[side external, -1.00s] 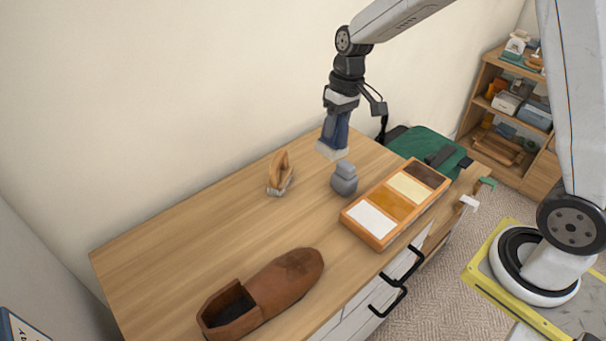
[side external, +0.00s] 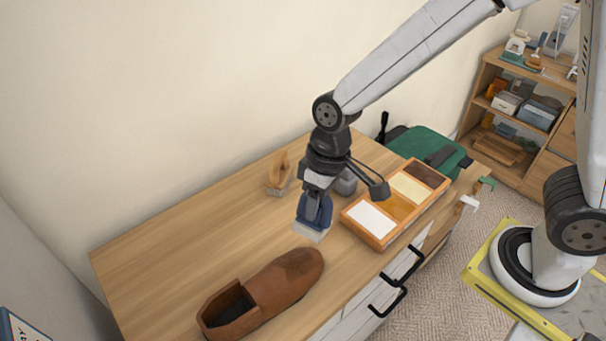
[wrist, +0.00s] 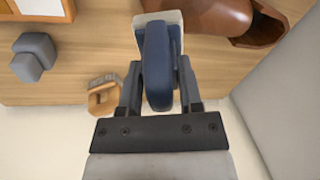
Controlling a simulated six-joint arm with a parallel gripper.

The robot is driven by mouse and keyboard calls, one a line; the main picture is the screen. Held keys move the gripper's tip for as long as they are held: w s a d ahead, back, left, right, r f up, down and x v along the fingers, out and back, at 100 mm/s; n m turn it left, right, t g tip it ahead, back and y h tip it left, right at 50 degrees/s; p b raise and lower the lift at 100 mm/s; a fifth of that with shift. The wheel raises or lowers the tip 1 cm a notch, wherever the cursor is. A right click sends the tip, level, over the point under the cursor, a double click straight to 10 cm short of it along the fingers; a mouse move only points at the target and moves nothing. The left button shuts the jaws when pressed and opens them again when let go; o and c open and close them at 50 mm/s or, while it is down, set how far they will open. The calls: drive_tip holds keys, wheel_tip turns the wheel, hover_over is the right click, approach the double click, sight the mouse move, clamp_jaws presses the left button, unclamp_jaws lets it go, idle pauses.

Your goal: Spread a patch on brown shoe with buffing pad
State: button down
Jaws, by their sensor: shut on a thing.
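The brown shoe (side external: 275,287) lies at the front of the wooden desk, its toe towards the tray and its opening at lower left. A darker area shows on its toe. My gripper (side external: 315,204) is shut on the blue handle of the buffing pad (side external: 312,233), whose pale pad faces down. The pad is in the air just behind the shoe's toe, apart from it. In the wrist view the blue handle (wrist: 158,65) sits between both fingers, with the pale pad partly hidden behind it. The shoe (wrist: 215,14) is at upper right there.
An orange tray (side external: 377,243) with white, orange, cream and dark brown compartments stands right of my gripper. A grey block-like object (side external: 346,183) is partly hidden behind my wrist. A wooden brush (side external: 279,172) stands near the wall. The desk's left side (side external: 160,255) is clear.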

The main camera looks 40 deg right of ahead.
sight(316, 226)
drive_tip(key=shift+s+a+f, duration=0.15)
drive_tip(key=shift+s+a, duration=0.5)
drive_tip(key=shift+s, duration=0.25)
drive_tip(key=shift+a+f, duration=0.1)
drive_tip(key=shift+f, duration=0.7)
drive_tip(key=f, duration=0.2)
drive_tip(key=shift+a+f, duration=0.25)
drive_tip(key=shift+f, duration=0.05)
drive_tip(key=shift+w+a+r, duration=0.1)
drive_tip(key=shift+a+r, duration=0.15)
drive_tip(key=shift+a, duration=0.3)
drive_tip(key=shift+a+r, duration=0.15)
drive_tip(key=shift+a, duration=0.65)
drive_tip(key=shift+a+f, duration=0.15)
drive_tip(key=shift+f, duration=0.65)
